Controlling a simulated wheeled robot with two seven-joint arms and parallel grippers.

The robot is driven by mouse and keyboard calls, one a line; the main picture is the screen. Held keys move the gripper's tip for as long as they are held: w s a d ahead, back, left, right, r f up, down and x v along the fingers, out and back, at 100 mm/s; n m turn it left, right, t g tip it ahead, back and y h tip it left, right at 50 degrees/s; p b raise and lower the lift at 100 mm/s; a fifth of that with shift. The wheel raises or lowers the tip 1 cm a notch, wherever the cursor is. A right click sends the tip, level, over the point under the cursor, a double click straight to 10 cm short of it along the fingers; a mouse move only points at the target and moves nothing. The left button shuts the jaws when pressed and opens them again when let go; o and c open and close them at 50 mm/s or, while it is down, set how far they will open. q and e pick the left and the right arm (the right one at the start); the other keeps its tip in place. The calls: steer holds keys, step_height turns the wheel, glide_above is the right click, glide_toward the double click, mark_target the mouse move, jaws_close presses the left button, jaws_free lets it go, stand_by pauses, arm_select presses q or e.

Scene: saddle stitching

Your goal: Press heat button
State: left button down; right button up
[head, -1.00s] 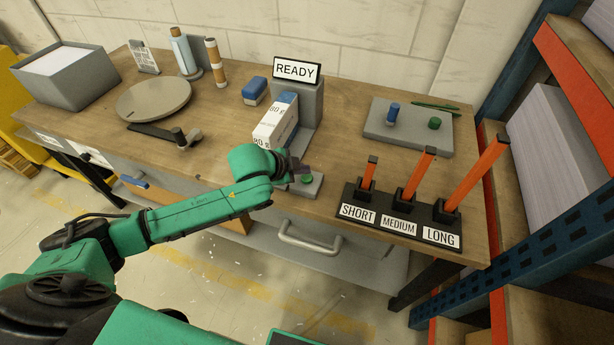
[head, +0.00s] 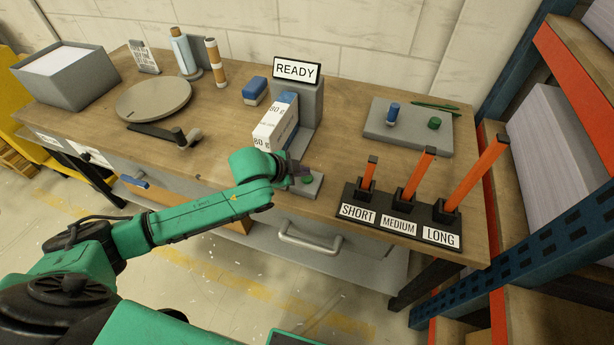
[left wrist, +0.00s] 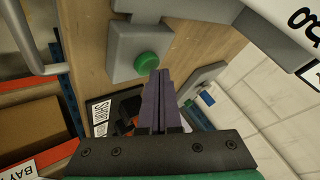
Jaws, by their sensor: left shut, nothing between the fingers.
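A round green button (head: 307,180) sits on a small grey plate (head: 314,189) at the bench's front edge, in front of the grey machine with the READY sign (head: 297,70). No "heat" label shows on it. In the left wrist view the green button (left wrist: 148,65) is just beyond my fingertips. My left gripper (head: 297,172) is shut and empty, just left of the button in the head view. Its dark fingers (left wrist: 158,80) lie together in the left wrist view, and I cannot tell whether they touch the button. My right gripper is not in view.
A black base with orange levers marked SHORT, MEDIUM and LONG (head: 400,222) is to the right. A grey board (head: 405,138) lies behind it. A drawer handle (head: 310,241) is below the front edge.

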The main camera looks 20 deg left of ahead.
mark_target(303, 179)
arm_select(q)
steer(key=shift+f, duration=0.5)
stand_by(0.5)
steer(key=shift+r+p, duration=0.95)
steer(key=shift+p, duration=0.05)
steer(key=shift+r, duration=0.1)
step_height(303, 179, up, 5)
steer(key=p, duration=0.5)
steer(key=shift+p, duration=0.35)
